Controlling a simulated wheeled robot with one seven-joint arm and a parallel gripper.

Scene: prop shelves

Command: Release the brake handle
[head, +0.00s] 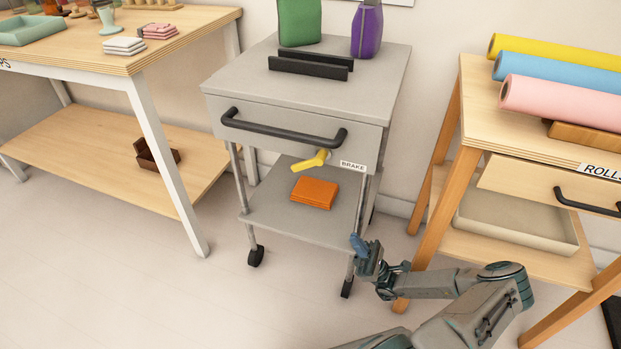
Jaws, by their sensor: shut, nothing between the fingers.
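The yellow brake handle (311,161) sits under the drawer front of the grey cart (295,219), beside a white label reading BRAKE (353,166). It slants down to the left. My gripper (357,243) is in front of the cart's right front leg in the picture, below and to the right of the handle and apart from it. Its bluish fingers are together and hold nothing.
The cart has a dark drawer bar (283,130), an orange stack (314,193) on its lower shelf, and black casters. A wooden table (178,45) stands left and a wooden stand with rolls (480,80) right. Floor in front of the cart is clear.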

